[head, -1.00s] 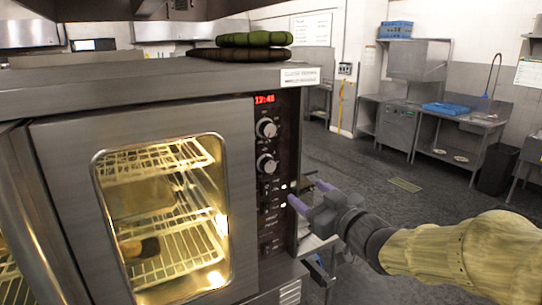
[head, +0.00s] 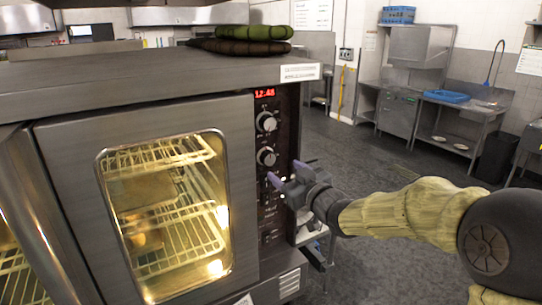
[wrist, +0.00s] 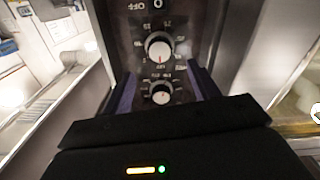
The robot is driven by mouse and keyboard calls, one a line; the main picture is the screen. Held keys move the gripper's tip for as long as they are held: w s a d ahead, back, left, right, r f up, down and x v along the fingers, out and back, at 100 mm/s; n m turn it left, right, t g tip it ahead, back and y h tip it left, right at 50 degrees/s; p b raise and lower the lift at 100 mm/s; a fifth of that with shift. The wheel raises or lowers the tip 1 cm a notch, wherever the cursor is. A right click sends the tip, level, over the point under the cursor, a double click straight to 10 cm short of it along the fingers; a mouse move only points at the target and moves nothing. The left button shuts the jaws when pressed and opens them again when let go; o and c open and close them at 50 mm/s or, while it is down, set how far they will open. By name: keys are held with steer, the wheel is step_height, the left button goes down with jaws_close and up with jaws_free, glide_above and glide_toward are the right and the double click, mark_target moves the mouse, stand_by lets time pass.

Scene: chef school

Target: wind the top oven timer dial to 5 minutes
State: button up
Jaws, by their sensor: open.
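The oven's dark control panel (head: 281,210) is right of its lit glass door. Two round silver dials show on it in the head view, an upper dial (head: 266,122) and a lower dial (head: 266,157), below a red clock display (head: 265,93). The wrist view shows a larger white-faced dial (wrist: 159,47) with a red mark at its bottom, and a smaller dial (wrist: 161,93) below it. My gripper (head: 283,171) is open and empty in front of the panel, near the lower dial's height. In the wrist view its purple fingers (wrist: 165,92) flank the smaller dial; contact cannot be told.
Dark and green rolled items (head: 240,40) lie on the oven top. The oven door (head: 80,150) is shut, with wire racks inside. A steel sink bench (head: 470,115) stands at the back right. Open grey floor (head: 385,170) lies between.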

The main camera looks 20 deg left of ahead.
mark_target(270, 160)
steer(key=p+x, duration=0.3)
steer(key=x, duration=0.5)
steer(key=shift+w+a, duration=0.15)
steer(key=shift+w, duration=0.05)
steer(key=c, duration=0.8)
steer(key=shift+o, duration=0.2)
steer(key=shift+m, duration=0.5)
steer(key=m+b, duration=0.1)
steer(key=m, duration=0.2)
steer(key=shift+f+b, duration=0.15)
steer(key=shift+b, duration=0.25)
steer(key=m+b, duration=0.1)
steer(key=m, duration=0.5)
steer(key=shift+b, duration=0.3)
